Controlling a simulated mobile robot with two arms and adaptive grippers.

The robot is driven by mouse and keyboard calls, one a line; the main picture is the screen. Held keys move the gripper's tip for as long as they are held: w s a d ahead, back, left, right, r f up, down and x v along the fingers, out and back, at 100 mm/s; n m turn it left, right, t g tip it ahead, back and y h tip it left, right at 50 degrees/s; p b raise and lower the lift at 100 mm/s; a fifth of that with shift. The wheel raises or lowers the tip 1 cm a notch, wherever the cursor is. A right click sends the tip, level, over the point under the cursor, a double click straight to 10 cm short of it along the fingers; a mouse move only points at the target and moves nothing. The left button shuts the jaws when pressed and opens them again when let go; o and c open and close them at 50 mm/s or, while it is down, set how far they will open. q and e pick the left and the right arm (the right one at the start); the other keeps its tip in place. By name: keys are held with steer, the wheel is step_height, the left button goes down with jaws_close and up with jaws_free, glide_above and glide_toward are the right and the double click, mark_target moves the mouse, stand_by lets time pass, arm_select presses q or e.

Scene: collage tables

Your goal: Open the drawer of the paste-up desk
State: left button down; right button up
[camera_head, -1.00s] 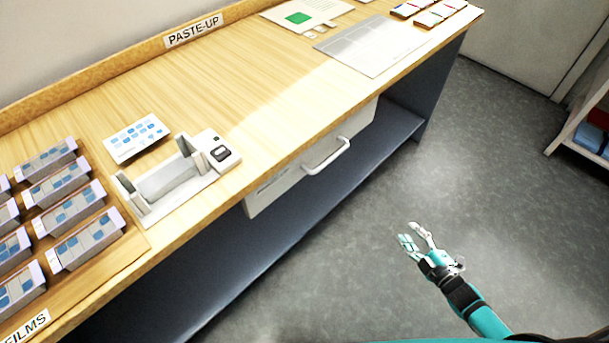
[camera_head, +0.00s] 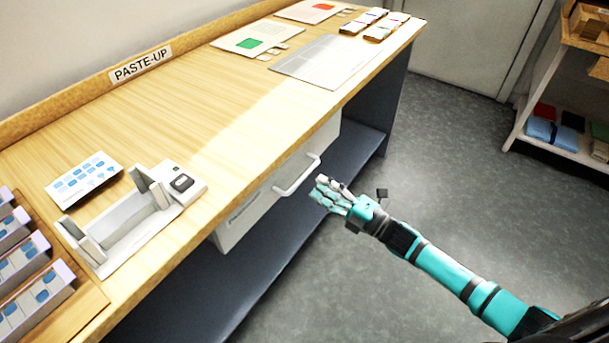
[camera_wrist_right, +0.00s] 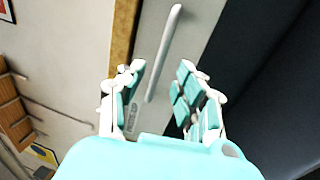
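The paste-up desk (camera_head: 215,110) has a light wood top and a pale drawer (camera_head: 250,212) under its front edge. The drawer front looks flush, so it appears closed. Its white bar handle (camera_head: 297,176) shows in the head view and in the right wrist view (camera_wrist_right: 163,55). My right gripper (camera_head: 324,190) is just right of the handle, apart from it. In the right wrist view my right gripper (camera_wrist_right: 160,85) has its fingers spread, with the handle ahead between and beyond them. Nothing is held. My left gripper is not in view.
A film holder device (camera_head: 125,225) and a card (camera_head: 84,180) lie on the desk top. Film boxes (camera_head: 30,280) stand at the left. A shelf unit (camera_head: 555,140) stands at the right. The floor (camera_head: 440,180) between is clear.

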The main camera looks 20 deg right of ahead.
mark_target(305, 174)
steer(key=x, duration=0.6)
steer(key=shift+c, duration=0.4)
steer(key=shift+f, duration=0.1)
jaws_close()
